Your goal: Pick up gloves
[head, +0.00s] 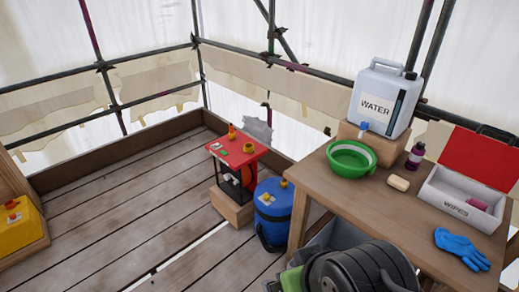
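Blue gloves (461,248) lie flat on the right front part of the wooden table (338,190). The table top around them is bare. I cannot tell whether it is one glove or two stacked. My gripper is not in view.
On the table are a white water container (384,98) on a block, a green bowl (351,159), a soap bar (398,183), a dark bottle (415,156) and an open wipes box (461,196). A blue drum (272,213) and red-topped stand (238,150) are left. Floor planks lie clear further left.

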